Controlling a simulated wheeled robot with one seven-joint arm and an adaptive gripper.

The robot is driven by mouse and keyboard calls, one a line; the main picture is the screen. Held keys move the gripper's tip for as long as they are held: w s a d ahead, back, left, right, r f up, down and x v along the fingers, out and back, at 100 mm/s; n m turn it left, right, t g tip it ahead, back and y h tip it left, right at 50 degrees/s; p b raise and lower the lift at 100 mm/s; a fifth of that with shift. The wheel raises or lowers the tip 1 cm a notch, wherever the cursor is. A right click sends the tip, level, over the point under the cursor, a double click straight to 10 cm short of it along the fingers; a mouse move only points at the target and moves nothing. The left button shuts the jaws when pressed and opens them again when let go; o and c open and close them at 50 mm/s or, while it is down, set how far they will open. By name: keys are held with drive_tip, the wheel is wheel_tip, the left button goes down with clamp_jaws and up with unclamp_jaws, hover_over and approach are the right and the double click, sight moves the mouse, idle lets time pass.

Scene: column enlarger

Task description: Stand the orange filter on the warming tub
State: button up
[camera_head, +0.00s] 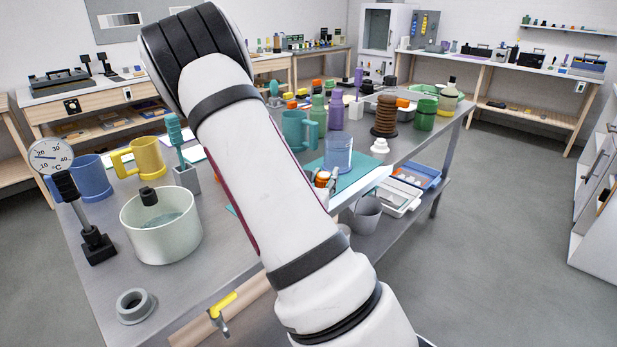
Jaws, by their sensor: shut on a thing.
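A pale round tub (165,246), which looks like the warming tub, stands near the left front of the bench. It holds clear liquid, and a small black block (148,196) shows at its far rim. My arm crosses the middle of the picture and hides part of the bench. My gripper is not visible, so what it holds cannot be seen. I cannot make out the orange filter for certain. Small orange-and-white items (322,180) sit just right of my arm, partly hidden by it.
A dial thermometer on a black stand (98,246) is left of the tub. A grey ring (135,306) lies in front. Blue (90,177) and yellow (147,158) jugs and a teal brush in a holder (187,178) stand behind. A yellow-handled tap (222,304) is at the front edge.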

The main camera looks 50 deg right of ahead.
drive_tip(key=w+d, duration=0.2)
drive_tip(key=w, duration=0.1)
drive_tip(key=w+d, duration=0.2)
drive_tip(key=w, duration=0.2)
drive_tip(key=w+d+f+b, duration=0.1)
drive_tip(key=w, duration=0.3)
drive_tip(key=shift+w+d+f, duration=0.1)
drive_tip(key=shift+w+d, duration=0.05)
drive_tip(key=shift+d, duration=0.25)
drive_tip(key=shift+f, duration=1.75)
drive_tip(key=shift+f, duration=0.1)
drive_tip(key=o, duration=1.1)
